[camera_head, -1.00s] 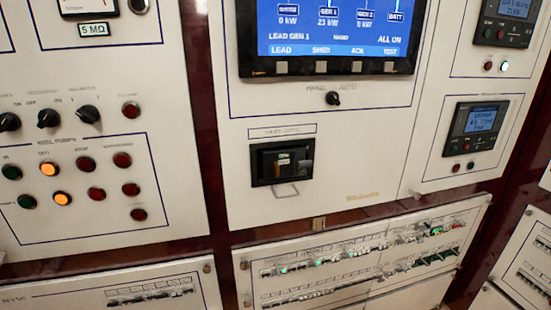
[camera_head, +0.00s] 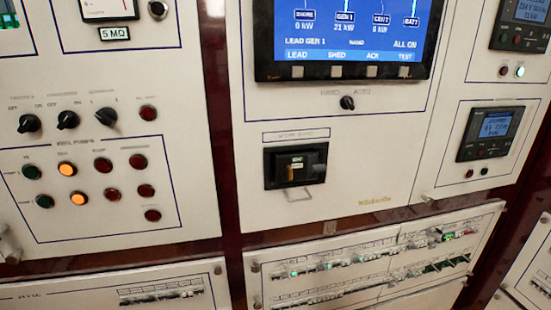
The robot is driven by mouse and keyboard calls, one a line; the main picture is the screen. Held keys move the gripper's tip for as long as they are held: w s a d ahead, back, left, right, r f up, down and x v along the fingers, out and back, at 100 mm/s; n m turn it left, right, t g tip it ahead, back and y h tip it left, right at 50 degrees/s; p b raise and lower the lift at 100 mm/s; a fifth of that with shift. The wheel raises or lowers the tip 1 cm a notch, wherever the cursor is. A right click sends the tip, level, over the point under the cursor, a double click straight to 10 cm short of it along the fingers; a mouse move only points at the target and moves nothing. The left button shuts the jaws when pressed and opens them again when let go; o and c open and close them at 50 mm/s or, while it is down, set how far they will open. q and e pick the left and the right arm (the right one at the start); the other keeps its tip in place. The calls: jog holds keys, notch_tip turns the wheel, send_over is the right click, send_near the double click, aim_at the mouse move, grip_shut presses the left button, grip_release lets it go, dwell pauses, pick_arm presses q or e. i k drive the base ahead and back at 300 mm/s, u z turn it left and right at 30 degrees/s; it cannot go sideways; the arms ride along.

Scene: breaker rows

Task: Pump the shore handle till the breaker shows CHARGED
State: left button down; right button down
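The shore breaker (camera_head: 311,168) is a black unit set in the white centre panel, under the screen and selector knob. It has a small lit or pale marking at its top and a beige piece on its face. The marking is too small to read, so I cannot tell whether it shows CHARGED. A thin grey loop (camera_head: 299,198) sticks out below the breaker; I cannot tell whether it is the pump handle. Neither gripper is clearly in view, and nothing is seen touching the breaker.
The blue screen (camera_head: 345,30) is above, with a selector knob (camera_head: 347,103) under it. The left panel carries dark knobs (camera_head: 68,120) and lamps, two lit orange (camera_head: 66,169). Breaker rows (camera_head: 345,257) lie below. A meter (camera_head: 491,132) is at right. A small grey piece at the left edge is unclear.

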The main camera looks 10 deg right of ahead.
aim_at(316, 169)
jog(key=u, duration=0.15)
jog(key=k, duration=0.35)
jog(key=u, duration=0.5)
